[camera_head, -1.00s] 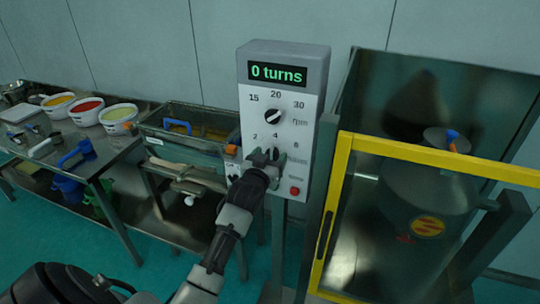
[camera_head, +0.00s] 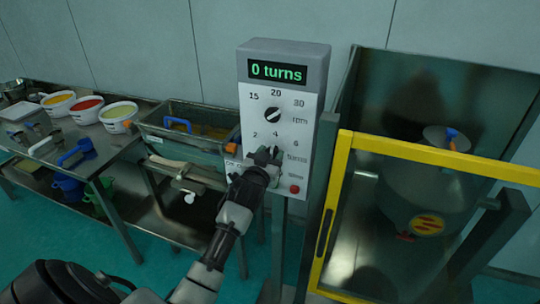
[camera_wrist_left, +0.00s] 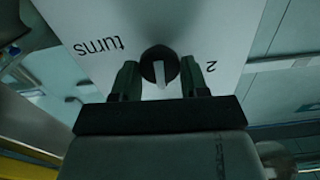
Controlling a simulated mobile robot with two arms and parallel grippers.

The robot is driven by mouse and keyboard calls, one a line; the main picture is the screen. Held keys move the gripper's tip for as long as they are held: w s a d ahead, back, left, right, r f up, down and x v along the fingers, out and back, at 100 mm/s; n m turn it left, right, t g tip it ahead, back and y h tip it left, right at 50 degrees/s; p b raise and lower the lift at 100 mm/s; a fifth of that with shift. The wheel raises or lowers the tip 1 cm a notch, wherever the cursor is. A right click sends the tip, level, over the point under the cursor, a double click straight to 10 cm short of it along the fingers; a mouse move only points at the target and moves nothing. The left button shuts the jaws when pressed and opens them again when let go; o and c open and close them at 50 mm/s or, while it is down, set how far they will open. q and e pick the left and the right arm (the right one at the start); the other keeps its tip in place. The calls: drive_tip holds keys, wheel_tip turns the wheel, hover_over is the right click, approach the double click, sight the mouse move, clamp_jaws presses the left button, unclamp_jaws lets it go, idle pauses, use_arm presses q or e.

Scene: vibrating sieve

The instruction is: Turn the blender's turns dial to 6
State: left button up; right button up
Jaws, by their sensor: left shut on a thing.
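The blender's control box (camera_head: 283,60) stands upright, and its green display (camera_head: 276,70) reads "0 turns". The lower dial's panel shows 2, 4 and 6 with the word turns. My left gripper (camera_head: 264,156) is at this dial and mostly hides it in the head view. In the left wrist view the turns dial (camera_wrist_left: 154,64) is a black knob with a white pointer mark. The gripper's fingers (camera_wrist_left: 158,78) are shut on it, one on each side. The pointer's exact setting cannot be told. My right gripper is not in view.
The rpm dial (camera_head: 272,115) sits above, and a red button (camera_head: 295,189) is at the panel's lower right. A yellow-framed guard (camera_head: 327,225) with a drum behind it stands close on the right. A table with colored bowls (camera_head: 88,108) is at the left.

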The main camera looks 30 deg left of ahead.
use_arm(q)
drive_tip(key=shift+d+m+p, duration=0.1)
drive_tip(key=shift+m+p, duration=0.6)
drive_tip(key=shift+m, duration=3.8)
drive_tip(key=shift+f, duration=0.1)
drive_tip(key=o, duration=0.9)
drive_tip(key=b+v, duration=0.3)
drive_tip(key=v, duration=0.7)
drive_tip(key=shift+s, duration=0.35)
